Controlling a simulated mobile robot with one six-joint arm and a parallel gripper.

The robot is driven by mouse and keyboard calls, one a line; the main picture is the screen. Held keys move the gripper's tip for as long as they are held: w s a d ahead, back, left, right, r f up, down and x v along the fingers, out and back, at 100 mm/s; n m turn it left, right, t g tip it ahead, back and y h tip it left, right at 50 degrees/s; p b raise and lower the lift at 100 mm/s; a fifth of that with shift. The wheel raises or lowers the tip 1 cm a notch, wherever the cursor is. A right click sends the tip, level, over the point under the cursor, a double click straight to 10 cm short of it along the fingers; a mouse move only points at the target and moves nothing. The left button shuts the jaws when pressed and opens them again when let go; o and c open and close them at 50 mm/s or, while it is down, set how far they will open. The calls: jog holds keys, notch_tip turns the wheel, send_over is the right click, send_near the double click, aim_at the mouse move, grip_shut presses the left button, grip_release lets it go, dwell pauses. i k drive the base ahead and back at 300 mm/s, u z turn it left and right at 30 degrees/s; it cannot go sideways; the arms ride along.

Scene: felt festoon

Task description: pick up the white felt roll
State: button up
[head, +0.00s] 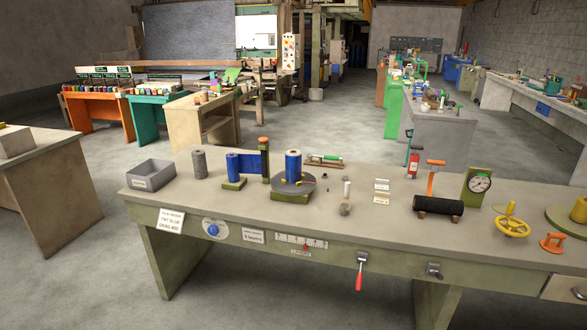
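A small white upright cylinder (347,188) stands near the middle of the near workbench (250,210), just behind a small grey-brown piece (345,209). It is the only plainly white roll-like thing I make out on this bench, but it is too small to tell whether it is felt. Other rolls on the bench are a grey upright roll (199,163), a blue roll (293,166) on a dark round plate, and a black roll (438,205) lying on its side. My gripper is not in view.
A grey open bin (151,174) sits at the bench's left end. A gauge (479,184) and a yellow handwheel (511,225) stand at the right. A red-handled lever (360,270) hangs from the front edge. Open floor (320,115) lies behind the bench.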

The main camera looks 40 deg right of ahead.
aim_at(292, 157)
jog(key=z, duration=0.05)
jog(key=i, duration=0.95)
jog(key=u, duration=0.05)
